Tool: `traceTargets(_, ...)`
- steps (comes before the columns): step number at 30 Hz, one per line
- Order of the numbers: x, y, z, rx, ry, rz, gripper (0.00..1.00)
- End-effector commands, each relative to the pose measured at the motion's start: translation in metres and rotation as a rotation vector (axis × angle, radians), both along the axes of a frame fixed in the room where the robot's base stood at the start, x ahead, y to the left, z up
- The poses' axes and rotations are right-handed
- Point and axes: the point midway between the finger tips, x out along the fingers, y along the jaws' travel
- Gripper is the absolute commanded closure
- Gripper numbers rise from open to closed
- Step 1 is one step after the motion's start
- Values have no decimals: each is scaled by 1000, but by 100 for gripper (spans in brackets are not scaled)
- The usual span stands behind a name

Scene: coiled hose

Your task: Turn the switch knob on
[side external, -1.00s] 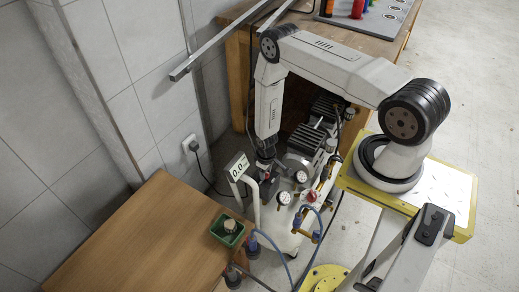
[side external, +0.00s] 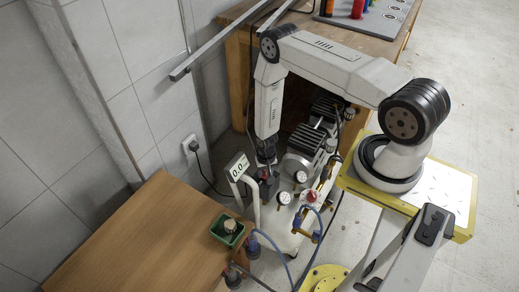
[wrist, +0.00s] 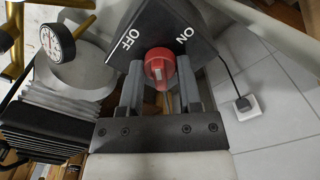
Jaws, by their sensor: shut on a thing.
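The switch knob (wrist: 158,62) is red with a pale pointer mark. It sits on a dark switch box (wrist: 157,28) with white OFF lettering on the left and ON on the right in the wrist view. The pale mark lies roughly upright in the picture, between the two words. My gripper (wrist: 160,75) has one finger on each side of the knob and is shut on it. In the side view my gripper (side external: 265,158) points down beside the compressor, and the knob is small and mostly hidden there.
A compressor (side external: 303,140) with gauges (side external: 284,198) and a blue hose (side external: 321,213) stands close by. A wooden table (side external: 140,235) with a green tray (side external: 217,235) is at front left. A plugged wall socket (wrist: 242,106) is on the tiled wall.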

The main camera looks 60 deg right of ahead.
Motion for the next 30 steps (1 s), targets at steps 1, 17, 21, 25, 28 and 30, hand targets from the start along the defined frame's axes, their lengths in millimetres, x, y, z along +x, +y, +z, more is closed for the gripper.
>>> traceTargets(1,0,0,0,1,1,-32,100)
traceTargets(17,0,0,0,1,1,-179,100)
traceTargets(21,0,0,0,1,1,-178,100)
traceTargets(25,0,0,0,1,1,-178,53)
traceTargets(28,0,0,0,1,1,-177,21)
traceTargets(30,0,0,0,1,1,-177,21)
